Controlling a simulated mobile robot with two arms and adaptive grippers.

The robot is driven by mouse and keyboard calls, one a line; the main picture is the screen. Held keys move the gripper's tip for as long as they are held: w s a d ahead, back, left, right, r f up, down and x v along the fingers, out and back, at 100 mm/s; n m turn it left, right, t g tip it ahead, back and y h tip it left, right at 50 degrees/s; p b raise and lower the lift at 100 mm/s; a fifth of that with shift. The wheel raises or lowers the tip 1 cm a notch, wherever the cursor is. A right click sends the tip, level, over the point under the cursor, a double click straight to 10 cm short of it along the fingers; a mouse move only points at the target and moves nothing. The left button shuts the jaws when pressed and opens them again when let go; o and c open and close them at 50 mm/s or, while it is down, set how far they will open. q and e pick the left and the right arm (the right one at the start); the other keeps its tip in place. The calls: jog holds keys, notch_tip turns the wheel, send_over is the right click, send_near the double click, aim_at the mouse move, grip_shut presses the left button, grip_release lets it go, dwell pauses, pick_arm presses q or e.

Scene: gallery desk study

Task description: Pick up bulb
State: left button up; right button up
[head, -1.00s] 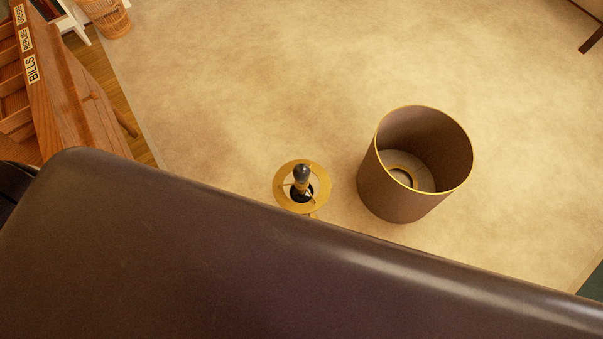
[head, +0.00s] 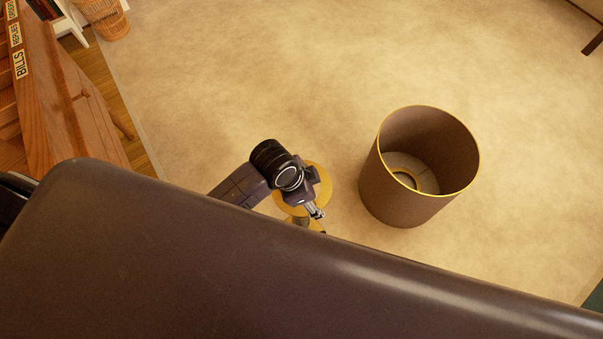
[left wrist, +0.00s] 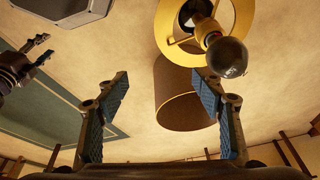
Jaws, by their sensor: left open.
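The bulb (left wrist: 227,57) is a dark, rounded glass bulb in the left wrist view, at the end of a lamp fitting inside a gold ring (left wrist: 166,16). In the head view the gold ring (head: 322,178) shows partly behind my left gripper, and the bulb is hidden. My left gripper (head: 316,211) is over the lamp. In the left wrist view its two blue-padded fingers (left wrist: 162,78) are wide apart with nothing between them. The bulb is above and beside the right-hand fingertip, apart from the pads' gap. A second gripper, seemingly my right one (left wrist: 42,48), shows small at the left edge.
A brown, gold-rimmed lampshade (head: 402,198) stands open on the beige carpet (head: 240,70), right of the lamp. It also shows in the left wrist view (left wrist: 180,105). A wooden desk organiser (head: 60,110) is at the left. The carpet beyond is mostly clear.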

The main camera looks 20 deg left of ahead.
pick_arm(q)
jog(key=w+a+r+m+y, duration=0.1)
jog(key=w+a+m, duration=0.1)
jog(key=m, duration=0.2)
jog(key=w+a+r+m+g+y, duration=0.1)
jog(key=w+m, duration=0.2)
jog(key=m, duration=0.1)
jog(key=w+a+m+g+y, duration=0.1)
jog(key=w+a+m, duration=0.1)
jog(key=m, duration=0.2)
jog(key=shift+w+a+r+b, duration=0.3)
jog(key=shift+a+r+b, duration=0.05)
jog(key=shift+r+b, duration=0.05)
notch_tip(320, 180, down, 8)
jog(key=shift+s+d+r, duration=0.1)
jog(key=shift+d+r, duration=0.05)
jog(key=shift+c, duration=0.3)
jog(key=c, duration=0.9)
